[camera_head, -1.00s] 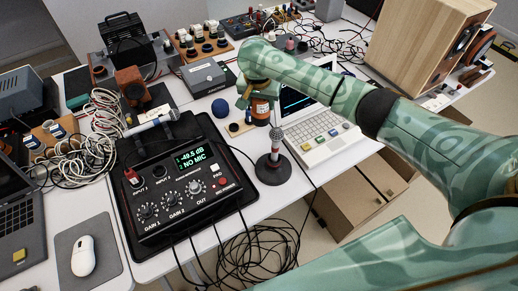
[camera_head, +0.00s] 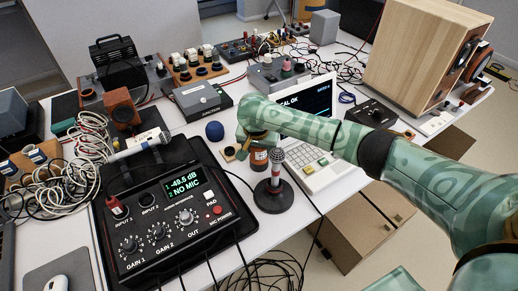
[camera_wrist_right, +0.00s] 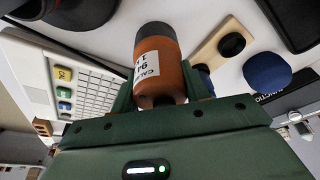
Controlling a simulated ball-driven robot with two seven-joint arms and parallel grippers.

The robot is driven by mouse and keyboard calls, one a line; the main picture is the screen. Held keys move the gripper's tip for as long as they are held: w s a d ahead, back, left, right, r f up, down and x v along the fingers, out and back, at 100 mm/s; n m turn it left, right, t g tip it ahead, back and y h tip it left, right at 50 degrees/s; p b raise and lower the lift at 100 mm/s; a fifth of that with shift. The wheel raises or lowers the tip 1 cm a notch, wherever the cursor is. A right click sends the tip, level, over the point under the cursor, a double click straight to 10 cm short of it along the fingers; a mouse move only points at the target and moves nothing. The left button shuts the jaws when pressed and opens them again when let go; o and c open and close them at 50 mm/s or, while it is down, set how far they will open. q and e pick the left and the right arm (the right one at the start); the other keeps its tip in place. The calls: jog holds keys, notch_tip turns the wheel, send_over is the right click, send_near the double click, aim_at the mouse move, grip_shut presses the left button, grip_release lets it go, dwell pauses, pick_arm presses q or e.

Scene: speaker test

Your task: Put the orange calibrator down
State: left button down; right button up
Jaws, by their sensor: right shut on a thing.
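The orange calibrator (camera_head: 259,160) is a small cylinder with a dark cap and a white label. It shows closely in the right wrist view (camera_wrist_right: 166,78). My right gripper (camera_head: 255,143) is shut around it, with green fingers on both sides in the wrist view (camera_wrist_right: 160,98). My left gripper is out of view.
A blue foam ball (camera_head: 214,131) sits behind left. The black mixer (camera_head: 176,220) fills the front left. Cables hang at the front edge. Little free table surrounds the calibrator.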

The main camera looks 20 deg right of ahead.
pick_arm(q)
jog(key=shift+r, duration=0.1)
pick_arm(e)
jog(key=o, duration=1.2)
jog(key=shift+f, duration=0.15)
pick_arm(q)
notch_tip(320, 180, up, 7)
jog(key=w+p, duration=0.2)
jog(key=p, duration=0.5)
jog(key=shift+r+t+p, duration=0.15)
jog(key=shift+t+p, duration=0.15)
jog(key=shift+p, duration=0.05)
pick_arm(e)
jog(key=v, duration=1.2)
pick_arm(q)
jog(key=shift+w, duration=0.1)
